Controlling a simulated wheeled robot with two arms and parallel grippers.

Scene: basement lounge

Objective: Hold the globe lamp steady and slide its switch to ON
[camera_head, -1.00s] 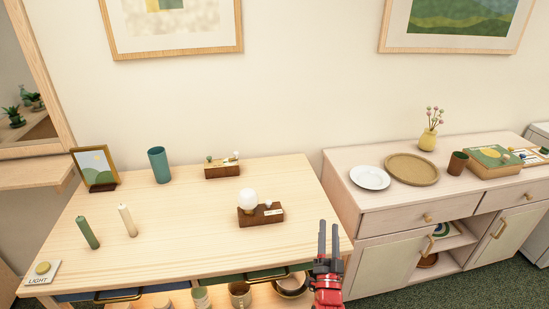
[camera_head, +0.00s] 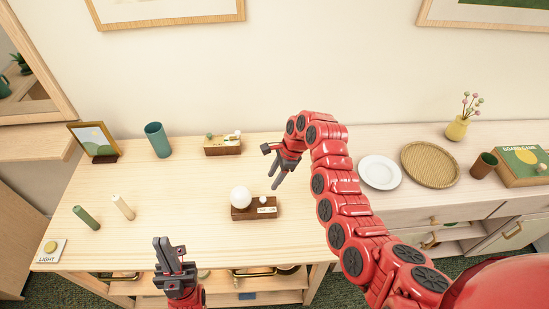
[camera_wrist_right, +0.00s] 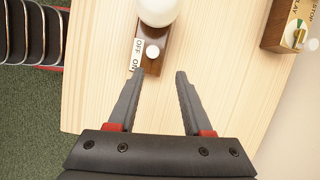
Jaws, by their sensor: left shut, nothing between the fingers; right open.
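The globe lamp (camera_head: 240,197) has a white ball on a dark wooden base and stands upright on the light wood table. Its small white switch knob (camera_wrist_right: 152,51) sits beside a label with OFF nearer the ball and ON nearer my right gripper. The knob is alongside the OFF end. My right gripper (camera_head: 275,186) is open and empty, above the table just right of and behind the lamp. In the right wrist view its fingertips (camera_wrist_right: 159,73) point at the switch end of the base, apart from the knob. My left gripper (camera_head: 163,243) is shut and empty at the table's front edge, left of the lamp.
A wooden block with small knobs (camera_head: 223,146) stands behind the lamp. A sideboard with a plate (camera_head: 380,172) is right. Table between lamp and candles is clear.

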